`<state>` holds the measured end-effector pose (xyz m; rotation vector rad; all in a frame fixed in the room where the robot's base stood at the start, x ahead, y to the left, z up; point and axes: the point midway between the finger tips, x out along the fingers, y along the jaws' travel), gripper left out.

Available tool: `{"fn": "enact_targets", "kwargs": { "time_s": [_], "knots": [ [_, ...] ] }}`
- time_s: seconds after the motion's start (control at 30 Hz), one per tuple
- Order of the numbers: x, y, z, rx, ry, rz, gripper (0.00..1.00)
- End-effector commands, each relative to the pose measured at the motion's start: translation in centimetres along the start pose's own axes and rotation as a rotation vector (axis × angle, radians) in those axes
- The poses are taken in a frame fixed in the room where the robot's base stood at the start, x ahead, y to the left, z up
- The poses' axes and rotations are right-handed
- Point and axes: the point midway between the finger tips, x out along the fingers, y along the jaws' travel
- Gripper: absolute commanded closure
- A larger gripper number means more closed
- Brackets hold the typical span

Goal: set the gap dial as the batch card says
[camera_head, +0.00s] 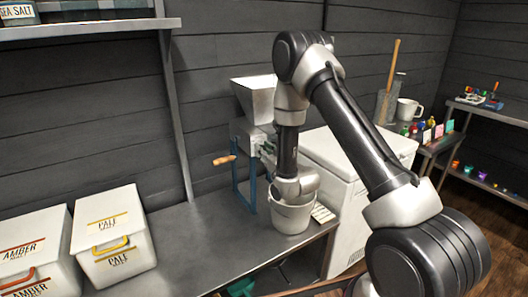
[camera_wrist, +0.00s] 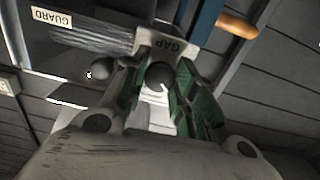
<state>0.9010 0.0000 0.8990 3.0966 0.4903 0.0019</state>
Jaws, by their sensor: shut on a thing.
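The gap dial (camera_wrist: 159,74) is a small dark round knob with a short white mark, below a white GAP label (camera_wrist: 174,47) in the wrist view. My gripper (camera_wrist: 160,80) has green-padded fingers on both sides of the knob, closed on it. In the head view the grain mill (camera_head: 256,98) stands against the wall, with a pale hopper, blue legs and a wooden crank handle (camera_head: 224,160). My arm hides part of the mill and the dial there.
A white bucket (camera_head: 291,217) stands on the bench (camera_head: 205,240) by the mill. AMBER (camera_head: 28,250) and PALE (camera_head: 112,240) bins sit at the left. A white chest (camera_head: 350,165) stands behind my arm. A GUARD label (camera_wrist: 52,17) and another dark knob (camera_wrist: 104,70) are near my fingers.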

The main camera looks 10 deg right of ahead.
Motion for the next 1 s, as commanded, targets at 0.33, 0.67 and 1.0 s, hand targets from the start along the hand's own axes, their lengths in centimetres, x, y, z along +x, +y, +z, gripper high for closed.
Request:
{"fn": "enact_targets", "kwargs": {
  "time_s": [0.33,0.67,1.0],
  "knots": [
    [-0.1,0.0,0.1,-0.010,-0.002,0.001,0.96],
    [0.0,0.0,0.1,-0.009,-0.001,0.000,0.49],
    [-1.2,0.0,0.1,-0.008,-0.004,0.001,0.49]
  ]
}}
